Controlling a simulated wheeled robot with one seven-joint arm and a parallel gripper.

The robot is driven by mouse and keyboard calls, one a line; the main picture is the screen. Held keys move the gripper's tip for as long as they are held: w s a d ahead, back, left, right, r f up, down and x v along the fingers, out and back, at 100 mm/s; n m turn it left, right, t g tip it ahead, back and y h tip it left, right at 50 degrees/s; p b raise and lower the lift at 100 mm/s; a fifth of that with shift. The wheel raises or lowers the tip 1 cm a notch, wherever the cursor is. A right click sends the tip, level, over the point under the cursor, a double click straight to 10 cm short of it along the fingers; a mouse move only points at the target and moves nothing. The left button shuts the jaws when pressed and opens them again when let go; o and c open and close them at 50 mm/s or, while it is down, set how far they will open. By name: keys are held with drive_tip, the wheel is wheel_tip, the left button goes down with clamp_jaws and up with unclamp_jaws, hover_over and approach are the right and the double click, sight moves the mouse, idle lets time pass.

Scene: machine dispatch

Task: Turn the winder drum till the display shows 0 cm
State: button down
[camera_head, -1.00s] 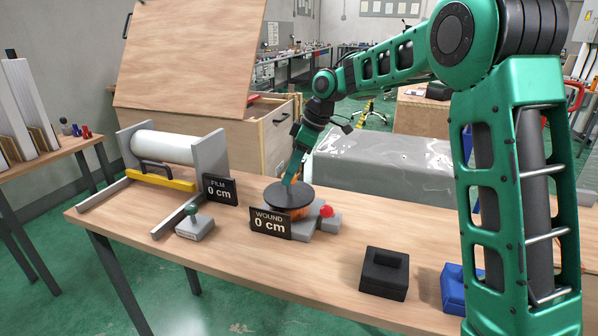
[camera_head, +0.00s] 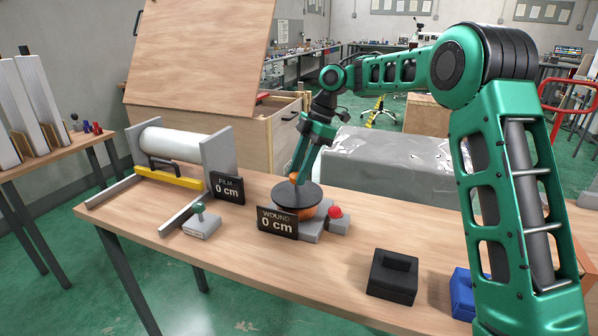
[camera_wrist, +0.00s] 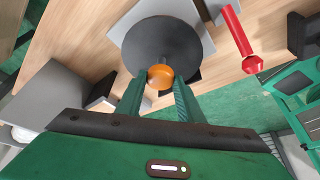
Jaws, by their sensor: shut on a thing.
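The winder drum (camera_head: 310,196) has a dark disc on top and an orange part beneath it. It stands on a grey base on the bench. An orange knob (camera_wrist: 160,76) rises near the disc's edge. My gripper (camera_head: 295,178) reaches down to the disc and is shut on this knob; in the wrist view, its green fingers (camera_wrist: 160,88) lie on either side of the knob. The WOUND display (camera_head: 277,223) in front of the drum reads 0 cm. The FILM display (camera_head: 227,188) to its left also reads 0 cm.
A white film roll (camera_head: 170,145) sits between grey plates at the left, with a yellow bar before it. A green-knobbed lever block (camera_head: 201,224) and a red knob (camera_head: 335,211) flank the drum. A black box (camera_head: 392,278) and a blue box (camera_head: 462,292) stand at right.

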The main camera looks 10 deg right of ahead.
drive_tip(key=shift+w+d+r, duration=0.15)
drive_tip(key=shift+w+r, duration=0.05)
drive_tip(key=shift+w, duration=0.05)
drive_tip(key=c, duration=1.3)
unclamp_jaws()
drive_tip(key=shift+o, duration=0.2)
drive_tip(key=shift+f, duration=0.1)
drive_tip(key=shift+s, duration=0.1)
drive_tip(key=v, duration=1)
drive_tip(key=shift+r, duration=0.35)
drive_tip(key=shift+d, duration=0.1)
